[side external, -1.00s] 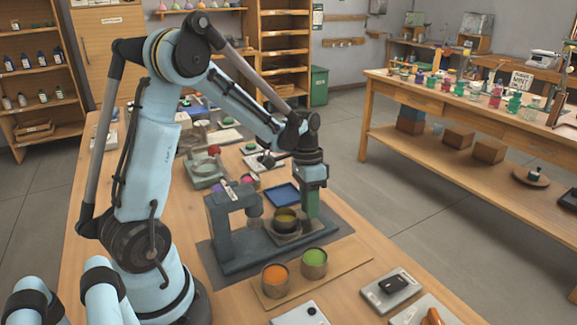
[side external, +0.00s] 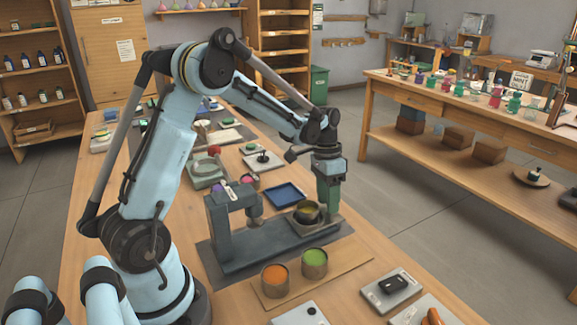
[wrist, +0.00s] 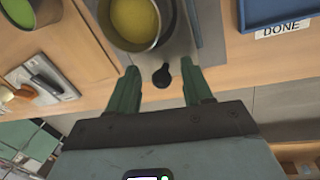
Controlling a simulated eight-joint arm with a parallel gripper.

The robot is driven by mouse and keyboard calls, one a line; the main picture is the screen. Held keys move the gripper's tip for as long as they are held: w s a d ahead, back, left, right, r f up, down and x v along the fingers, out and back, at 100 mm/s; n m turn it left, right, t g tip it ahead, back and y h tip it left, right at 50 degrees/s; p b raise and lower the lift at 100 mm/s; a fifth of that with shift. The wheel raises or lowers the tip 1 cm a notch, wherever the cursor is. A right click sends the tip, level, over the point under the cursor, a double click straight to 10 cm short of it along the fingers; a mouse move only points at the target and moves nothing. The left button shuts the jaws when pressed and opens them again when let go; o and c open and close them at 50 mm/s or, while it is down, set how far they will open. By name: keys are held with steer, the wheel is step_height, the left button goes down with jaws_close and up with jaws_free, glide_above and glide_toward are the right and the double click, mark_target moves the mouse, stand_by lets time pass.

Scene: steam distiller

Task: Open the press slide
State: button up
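The grey press (side external: 222,232) stands on the dark mat, with its head to the left. Its slide (side external: 328,224) is drawn out to the right of the head and carries a dark round pot (side external: 306,212) with yellow contents; the pot also shows in the wrist view (wrist: 134,20). A black knob (wrist: 162,76) sticks out from the slide's end. My gripper (wrist: 160,72) has its two green fingers apart, one on each side of the knob, with visible gaps. In the side view my gripper (side external: 326,206) is low at the slide's outer end.
An orange can (side external: 275,277) and a green can (side external: 314,263) stand on a board in front of the press. A blue tray (side external: 285,195) lies behind it; a "DONE" label (wrist: 281,29) shows beside it. A switch plate (side external: 391,288) lies at the front right.

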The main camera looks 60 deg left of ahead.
step_height(320, 180, up, 12)
steer(key=a, duration=0.2)
steer(key=shift+w+a, duration=0.15)
steer(key=shift+w, duration=0.05)
stand_by(0.3)
steer(key=s+d+f+n+t+y, duration=0.1)
steer(key=s+d+n+t+y, duration=0.1)
steer(key=s+d+t, duration=0.5)
steer(key=s+d, duration=0.5)
steer(key=s, duration=0.1)
steer(key=shift+d+f+t, duration=0.3)
steer(key=shift+d+f, duration=0.05)
